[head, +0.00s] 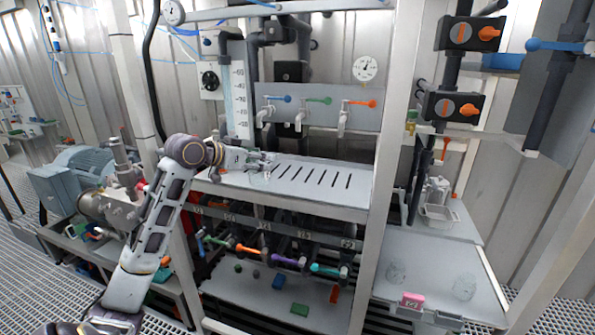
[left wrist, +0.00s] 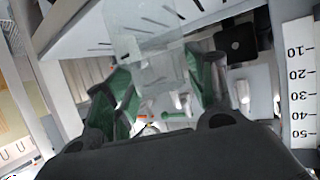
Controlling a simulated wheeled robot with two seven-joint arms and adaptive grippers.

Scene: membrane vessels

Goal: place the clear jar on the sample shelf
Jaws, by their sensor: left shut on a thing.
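My left gripper (head: 268,160) is over the left end of a white slotted shelf (head: 330,170), below a row of taps. It is shut on a clear jar (left wrist: 140,45), which shows between the green-sided fingers in the left wrist view. In the head view the clear jar is faint against the white surface. I cannot tell whether its base touches the shelf. My right gripper is not in view.
Blue, green and orange tap handles (head: 319,100) sit above the slotted shelf. A scaled gauge (head: 239,90) stands behind my gripper. On the lower right table (head: 430,255) are two clear vessels (head: 397,272) and a pink block (head: 412,300). The slotted shelf's right part is clear.

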